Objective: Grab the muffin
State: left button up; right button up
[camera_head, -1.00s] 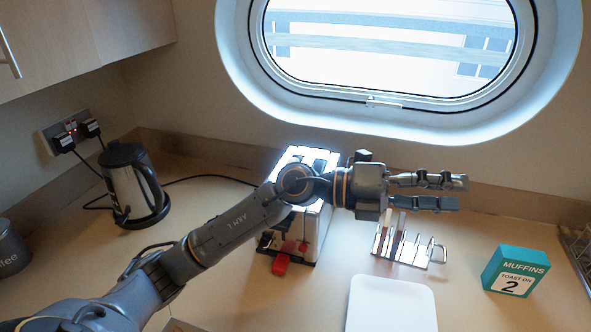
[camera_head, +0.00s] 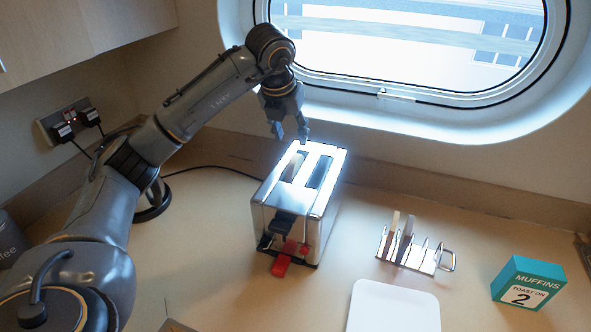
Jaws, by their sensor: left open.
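A shiny metal toaster (camera_head: 320,218) with two slots on top stands in the middle of the counter. Something brownish shows in its left slot, perhaps the muffin (camera_head: 293,172); the right slot looks dark. My left gripper (camera_head: 290,138) is open and points down above the far end of the toaster's top, near the left slot. Nothing shows between its fingers. A teal box (camera_head: 527,283) marked "MUFFINS, TOAST ON 2" stands at the right. My right gripper is not in view.
A metal toast rack (camera_head: 415,250) holding flat slices stands right of the toaster. A white plate (camera_head: 393,308) lies at the front. The window wall rises close behind the toaster.

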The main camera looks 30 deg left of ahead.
aim_at(295, 157)
pick_arm(q)
jog(key=x, duration=0.3)
jog(key=shift+w+a+f+p, duration=0.1)
jog(key=shift+f+p, duration=0.05)
jog(key=shift+p, duration=0.15)
jog(key=p+x, duration=0.3)
jog(key=x, duration=0.1)
jog(key=shift+f, duration=0.35)
jog(key=shift+w+a+f, duration=0.1)
jog(key=shift+f, duration=0.25)
grip_shut()
